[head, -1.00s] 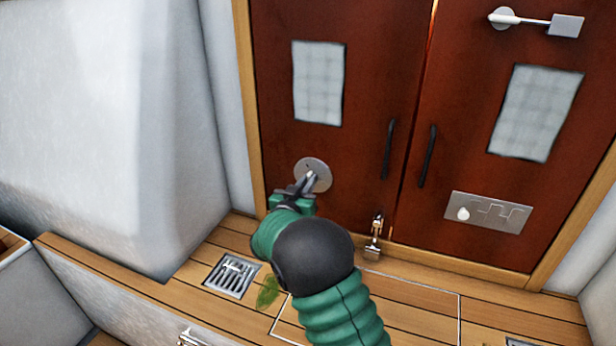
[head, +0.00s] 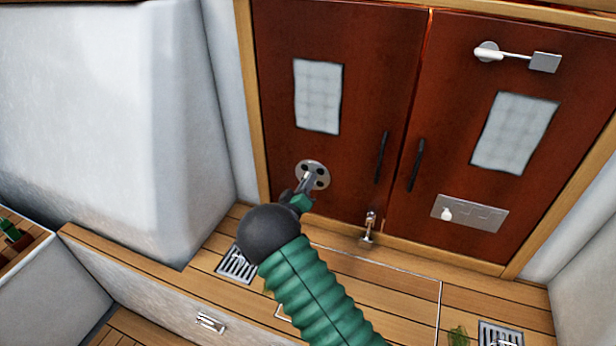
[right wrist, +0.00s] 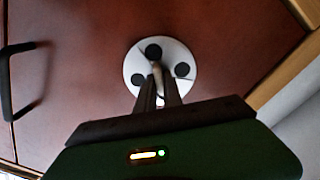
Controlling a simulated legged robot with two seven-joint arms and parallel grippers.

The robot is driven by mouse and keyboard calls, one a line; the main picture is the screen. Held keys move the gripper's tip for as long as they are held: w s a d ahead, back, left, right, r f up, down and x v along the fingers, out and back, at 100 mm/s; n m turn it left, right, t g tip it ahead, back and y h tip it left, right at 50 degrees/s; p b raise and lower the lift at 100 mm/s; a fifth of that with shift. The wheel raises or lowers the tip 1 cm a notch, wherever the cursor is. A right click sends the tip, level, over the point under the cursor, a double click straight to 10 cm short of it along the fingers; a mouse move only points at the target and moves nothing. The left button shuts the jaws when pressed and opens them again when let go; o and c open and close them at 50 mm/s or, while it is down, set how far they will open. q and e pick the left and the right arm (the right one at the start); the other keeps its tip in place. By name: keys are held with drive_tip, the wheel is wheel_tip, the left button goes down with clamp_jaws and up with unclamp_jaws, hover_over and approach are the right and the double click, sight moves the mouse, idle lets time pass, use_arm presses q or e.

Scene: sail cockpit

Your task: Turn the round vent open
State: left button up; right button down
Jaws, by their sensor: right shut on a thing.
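The round vent (head: 319,167) is a pale metal disc low on the left red-brown door. Dark round holes show in its face in the head view, and the right wrist view shows the disc (right wrist: 135,66) with three dark holes and a raised grip in the middle. My right gripper (head: 305,186) reaches up to the vent from below. In the right wrist view its fingers (right wrist: 158,84) are closed together on the vent's middle grip and hide its lower part. My left gripper is in neither view.
Two black door handles (head: 381,157) stand right of the vent. A metal latch (head: 368,228) sits at the foot of the doors. A slotted plate with a white knob (head: 470,213) is on the right door, below a metal lever (head: 517,55). Floor grates (head: 237,265) lie in the planking.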

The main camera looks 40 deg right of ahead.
drive_tip(key=shift+w+a+n, duration=0.1)
drive_tip(key=shift+a+n, duration=0.05)
drive_tip(key=shift+n, duration=0.15)
drive_tip(key=c, duration=1.5)
unclamp_jaws()
drive_tip(key=shift+f, duration=0.1)
drive_tip(key=p+v, duration=0.2)
drive_tip(key=v, duration=1.4)
drive_tip(key=shift+s+a+p, duration=0.25)
drive_tip(key=shift+a+p, duration=0.05)
drive_tip(key=shift+a, duration=0.05)
